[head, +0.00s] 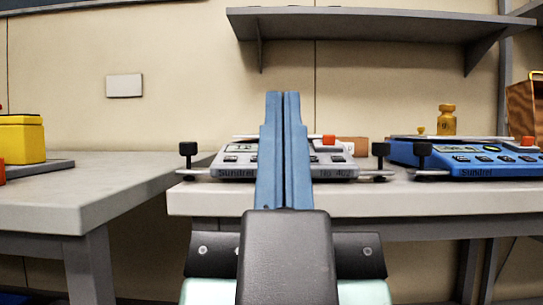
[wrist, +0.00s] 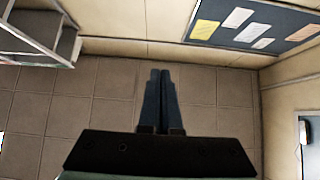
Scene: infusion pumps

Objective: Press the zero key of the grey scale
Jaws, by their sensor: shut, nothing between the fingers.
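The grey scale (head: 336,172) sits on the bench straight ahead in the head view. It has a small display (head: 241,148) at its left, a red knob or button (head: 329,140) toward its right, and black-topped posts at both front corners. My gripper (head: 283,95) is shut and empty, with its blue fingers upright in front of the scale. The fingers hide the middle of the scale's panel, and I cannot make out which key is the zero key. In the wrist view, my gripper (wrist: 160,73) points at the tiled surface and wall, with no scale in sight.
A blue scale (head: 480,170) stands to the right on the same bench (head: 420,197), with a brass weight (head: 447,120) behind it. A yellow object (head: 22,140) is on the left table (head: 90,195). A shelf (head: 370,24) hangs on the wall above. A gap separates the tables.

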